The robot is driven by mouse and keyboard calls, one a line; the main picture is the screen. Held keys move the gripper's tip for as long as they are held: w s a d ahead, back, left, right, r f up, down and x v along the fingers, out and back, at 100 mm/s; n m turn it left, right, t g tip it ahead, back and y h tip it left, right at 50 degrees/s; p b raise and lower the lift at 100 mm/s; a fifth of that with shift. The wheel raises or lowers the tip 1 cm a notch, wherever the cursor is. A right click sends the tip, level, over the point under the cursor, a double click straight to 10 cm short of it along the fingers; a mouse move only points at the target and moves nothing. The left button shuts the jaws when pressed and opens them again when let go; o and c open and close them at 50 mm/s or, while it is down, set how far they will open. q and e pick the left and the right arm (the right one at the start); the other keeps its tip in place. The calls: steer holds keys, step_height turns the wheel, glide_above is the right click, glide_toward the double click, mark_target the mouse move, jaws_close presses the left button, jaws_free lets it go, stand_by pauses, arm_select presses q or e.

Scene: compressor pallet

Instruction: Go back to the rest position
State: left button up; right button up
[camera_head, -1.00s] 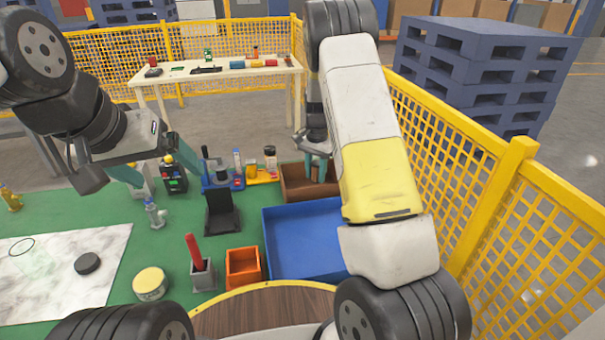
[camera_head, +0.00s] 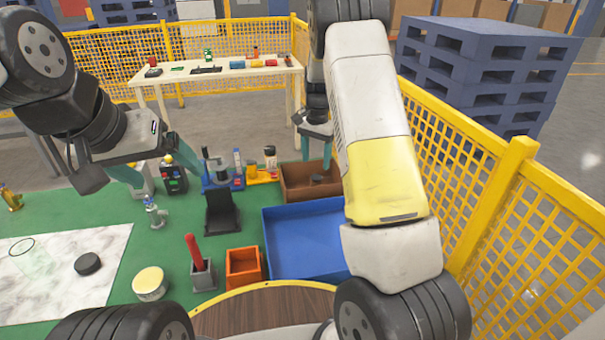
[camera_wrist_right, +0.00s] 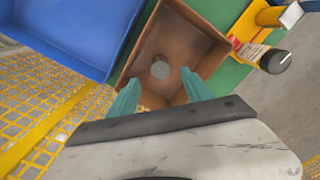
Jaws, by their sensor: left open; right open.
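My right gripper (camera_head: 317,147) is open above the brown bin (camera_head: 295,195), with nothing between its teal fingers. In the right wrist view its fingers (camera_wrist_right: 160,94) point toward the brown bin (camera_wrist_right: 205,42). A round dark piece (camera_head: 317,179) lies on the bin floor, apart from the fingers; it looks grey in the right wrist view (camera_wrist_right: 160,70). My left gripper (camera_head: 156,166) is open over the back left of the green mat, its teal fingers spread apart. It appears empty.
A blue tray (camera_head: 305,240) stands in front of the brown bin, with an orange box (camera_head: 243,268) to its left. Several tools and small holders stand on the green mat (camera_head: 120,215). A yellow mesh fence (camera_head: 490,215) runs along the right, close to my right arm.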

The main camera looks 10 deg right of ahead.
steer(key=s+a+r+n+t+y, duration=0.1)
steer(key=s+r+n, duration=0.1)
steer(key=s+r, duration=0.6)
steer(key=s+a+r+n+t+y, duration=0.15)
steer(key=s+r, duration=0.35)
steer(key=r, duration=0.5)
steer(key=s+a+r+n+t, duration=0.1)
steer(key=s+r+n+t, duration=0.1)
steer(key=s, duration=0.8)
steer(key=s+a+r+n+t, duration=0.1)
steer(key=s+n, duration=0.2)
steer(key=s, duration=0.6)
steer(key=shift+s+r+n+t, duration=0.35)
steer(key=shift+s+r, duration=0.05)
